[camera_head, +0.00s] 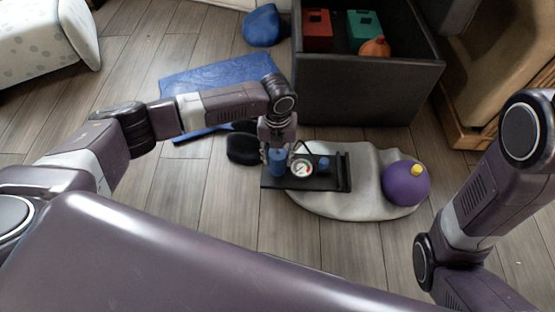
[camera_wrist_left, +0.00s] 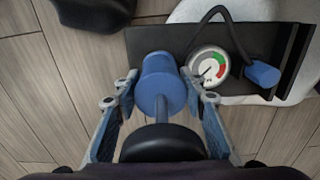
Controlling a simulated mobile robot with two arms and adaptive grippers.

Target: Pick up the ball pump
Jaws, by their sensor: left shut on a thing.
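The ball pump has a blue cylinder (camera_head: 277,169), a round gauge with a red and green dial (camera_head: 301,168) and a blue end piece on a black hose. It sits at a black tray (camera_head: 338,182) on the floor. My left gripper (camera_head: 277,156) comes down over the cylinder and is shut on the pump. In the left wrist view the fingers (camera_wrist_left: 163,95) stand either side of the blue cylinder (camera_wrist_left: 160,75), with a black round handle (camera_wrist_left: 160,143) nearest the camera. My right arm shows at the right, but its gripper is out of view.
The tray overlaps a pale grey mat (camera_head: 350,205). A purple ball (camera_head: 406,184) with a yellow top sits on the mat's right. A black bin (camera_head: 365,90) with coloured items stands behind. A blue mat (camera_head: 215,85), a black object (camera_head: 242,148) and a blue bag (camera_head: 262,26) lie on the wooden floor.

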